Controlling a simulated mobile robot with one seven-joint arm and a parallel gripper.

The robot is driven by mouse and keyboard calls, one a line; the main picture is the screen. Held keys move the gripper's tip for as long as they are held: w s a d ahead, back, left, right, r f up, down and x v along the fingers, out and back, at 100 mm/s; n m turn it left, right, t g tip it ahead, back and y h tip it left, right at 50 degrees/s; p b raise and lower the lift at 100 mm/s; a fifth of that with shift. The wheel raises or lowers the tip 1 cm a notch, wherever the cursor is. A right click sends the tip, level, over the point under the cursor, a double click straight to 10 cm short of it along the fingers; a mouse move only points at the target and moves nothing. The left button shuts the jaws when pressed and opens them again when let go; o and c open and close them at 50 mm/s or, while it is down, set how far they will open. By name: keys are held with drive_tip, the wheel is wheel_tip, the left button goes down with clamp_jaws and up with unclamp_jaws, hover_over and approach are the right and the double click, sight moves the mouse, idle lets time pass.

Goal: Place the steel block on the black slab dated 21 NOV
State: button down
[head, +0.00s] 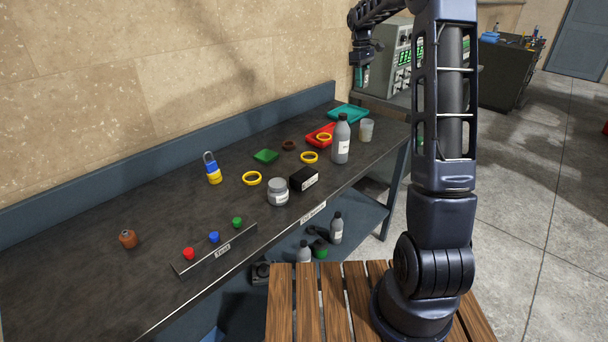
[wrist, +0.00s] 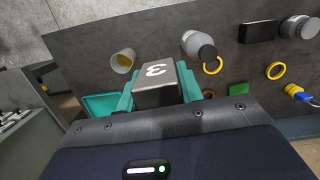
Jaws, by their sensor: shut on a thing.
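My gripper (head: 362,76) hangs high at the far end of the bench in the head view. In the wrist view, its teal fingers (wrist: 158,84) are shut on a grey steel block (wrist: 156,95) marked with a 3. The block is held above the bench, and I cannot make it out in the head view. A black slab (head: 303,180) with a white label lies mid-bench near the front edge; the label is too small to read. The slab also shows at the top right of the wrist view (wrist: 257,31), apart from the gripper.
A grey bottle (head: 341,140), a beaker (head: 366,130) and a grey jar (head: 278,192) stand near the slab. Yellow rings (head: 252,178), a red tray (head: 319,136), a teal tray (head: 348,114) and a padlock (head: 212,170) are on the bench. A grey instrument (head: 388,60) stands beyond.

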drive_tip(key=s+a, duration=1.1)
drive_tip(key=a, duration=0.4)
hover_over(305, 174)
drive_tip(key=shift+m, duration=0.4)
wheel_tip(305, 174, down, 25)
drive_tip(key=shift+a+f, duration=0.1)
drive_tip(key=shift+f, duration=0.1)
drive_tip(key=c, duration=0.9)
unclamp_jaws()
drive_tip(key=r, duration=0.4)
drive_tip(key=w+r, duration=0.1)
drive_tip(key=r, duration=0.3)
drive_tip(key=a+r, duration=0.1)
drive_tip(key=r, duration=0.3)
drive_tip(key=shift+w+a+r, duration=0.1)
drive_tip(key=shift+w+r, duration=0.05)
